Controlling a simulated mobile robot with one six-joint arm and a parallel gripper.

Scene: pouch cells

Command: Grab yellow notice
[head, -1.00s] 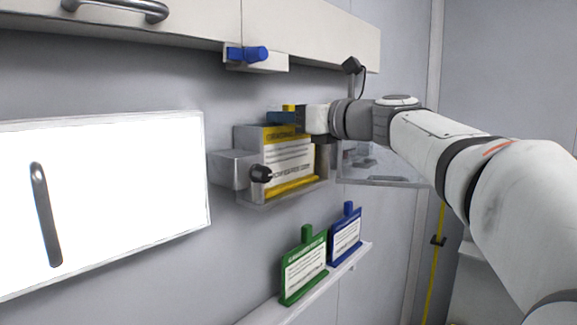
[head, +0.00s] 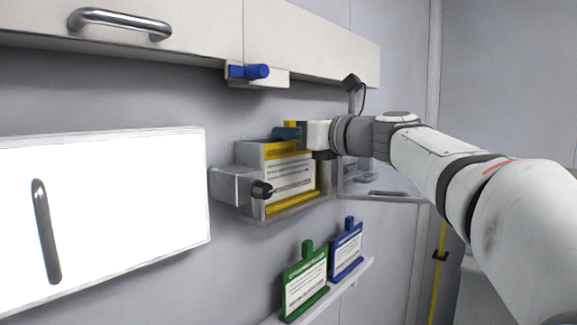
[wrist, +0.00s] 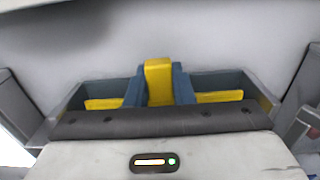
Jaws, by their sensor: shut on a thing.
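The yellow notice (head: 289,178) is a card with yellow top and bottom bands and a white printed middle. It stands upright in a grey wall holder (head: 243,190). My gripper (head: 290,130) is at its top edge, with blue-grey fingers. In the wrist view my gripper (wrist: 159,88) is shut on the yellow tab (wrist: 159,75) of the notice, one finger on each side. Yellow strips of the notice also show to the left and right of the fingers. The lower part of the notice is still inside the holder. The gripper body hides part of the top right.
A green notice (head: 304,283) and a blue notice (head: 346,250) stand on a white ledge below. A clear tray (head: 375,180) is right.

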